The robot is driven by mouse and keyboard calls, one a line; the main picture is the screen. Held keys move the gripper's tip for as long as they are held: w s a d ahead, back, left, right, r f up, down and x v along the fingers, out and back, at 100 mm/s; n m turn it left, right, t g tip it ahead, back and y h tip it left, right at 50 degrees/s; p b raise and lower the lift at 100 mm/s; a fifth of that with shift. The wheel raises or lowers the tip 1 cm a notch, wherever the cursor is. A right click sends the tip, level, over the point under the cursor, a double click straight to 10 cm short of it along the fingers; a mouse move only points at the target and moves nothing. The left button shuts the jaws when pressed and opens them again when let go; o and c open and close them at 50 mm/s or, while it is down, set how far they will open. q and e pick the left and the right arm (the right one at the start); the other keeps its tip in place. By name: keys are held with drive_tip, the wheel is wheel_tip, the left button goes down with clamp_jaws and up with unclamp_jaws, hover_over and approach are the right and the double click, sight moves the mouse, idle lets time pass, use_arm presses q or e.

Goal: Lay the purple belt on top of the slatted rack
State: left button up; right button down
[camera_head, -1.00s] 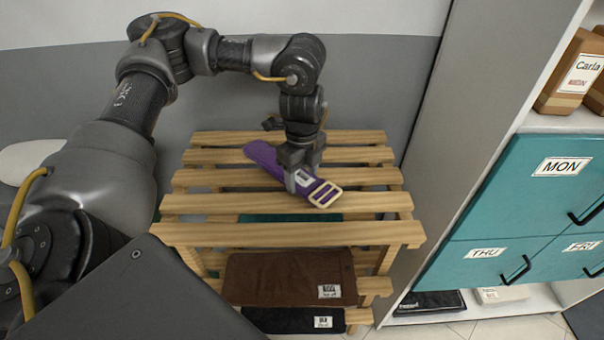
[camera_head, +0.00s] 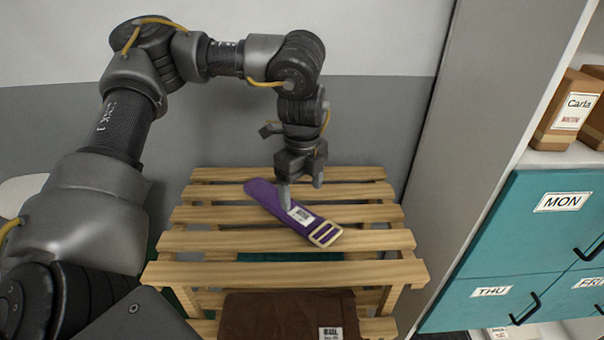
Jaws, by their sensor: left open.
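The purple belt (camera_head: 272,200) lies flat and slantwise across the top slats of the wooden slatted rack (camera_head: 205,242). It has a pale buckle at its lower right end and a white label near its middle. My left gripper (camera_head: 301,190) is open just above the belt, pointing down, with its fingers apart. One fingertip overlaps the belt in the picture; whether it touches cannot be told. My right gripper is not in view.
A brown folded cloth (camera_head: 270,312) with a label lies on a lower shelf of the rack, and a green item (camera_head: 290,257) shows between the slats. At the right stand teal drawers (camera_head: 525,215) and brown packages (camera_head: 568,110). A grey wall is behind.

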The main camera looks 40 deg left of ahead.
use_arm(q)
drive_tip(key=shift+r, duration=2.3)
